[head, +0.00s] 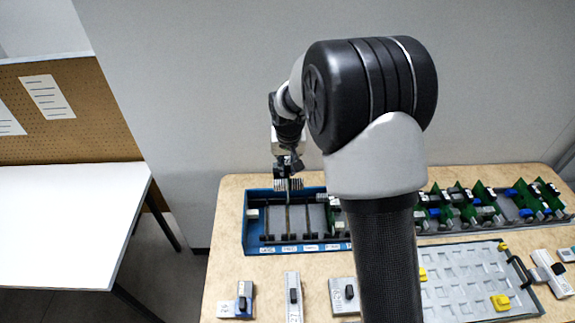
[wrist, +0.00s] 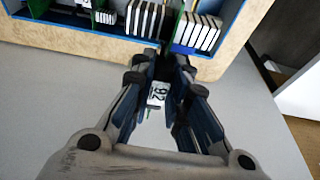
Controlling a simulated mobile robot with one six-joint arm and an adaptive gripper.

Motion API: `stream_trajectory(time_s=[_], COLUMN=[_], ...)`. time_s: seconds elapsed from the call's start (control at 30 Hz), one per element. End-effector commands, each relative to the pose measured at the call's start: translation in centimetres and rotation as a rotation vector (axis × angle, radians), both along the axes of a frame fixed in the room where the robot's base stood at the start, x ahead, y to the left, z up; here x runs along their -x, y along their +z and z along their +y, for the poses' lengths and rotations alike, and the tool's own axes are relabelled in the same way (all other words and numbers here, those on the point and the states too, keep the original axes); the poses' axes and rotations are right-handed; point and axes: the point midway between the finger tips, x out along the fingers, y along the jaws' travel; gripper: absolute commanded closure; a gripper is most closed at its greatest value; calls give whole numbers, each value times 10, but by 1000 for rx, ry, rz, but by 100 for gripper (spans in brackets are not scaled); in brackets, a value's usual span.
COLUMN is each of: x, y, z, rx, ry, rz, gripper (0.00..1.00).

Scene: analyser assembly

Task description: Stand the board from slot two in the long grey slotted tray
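My gripper (head: 288,165) is at the back left, over the blue chassis (head: 250,232). In the wrist view its fingers (wrist: 164,62) are close together around a thin, mostly dark piece with a white tag, which looks like the board (wrist: 157,93). In the head view a thin brownish upright edge stands below the fingers, in line with the chassis's second front label; most of the board is hidden. The long grey slotted tray (head: 513,214) lies at the back right with several green boards upright in it. My arm hides its left end.
A pale pocketed tray (head: 455,290) with yellow clips lies in front of the grey tray. Several small grey devices (head: 292,298) lie along the front of the wooden table (head: 232,262). A wall stands close behind the table. A white table (head: 65,215) stands apart at the left.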

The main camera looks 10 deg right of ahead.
Motion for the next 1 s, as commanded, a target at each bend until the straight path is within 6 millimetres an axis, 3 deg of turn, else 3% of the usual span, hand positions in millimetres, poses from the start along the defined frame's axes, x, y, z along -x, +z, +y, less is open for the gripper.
stream_trajectory(time_s=[0.17, 1.0], x=[0, 0], y=[0, -7], z=[0, 0], rx=[0, 0], ry=[0, 0], rz=[-1, -1], gripper=[100, 100])
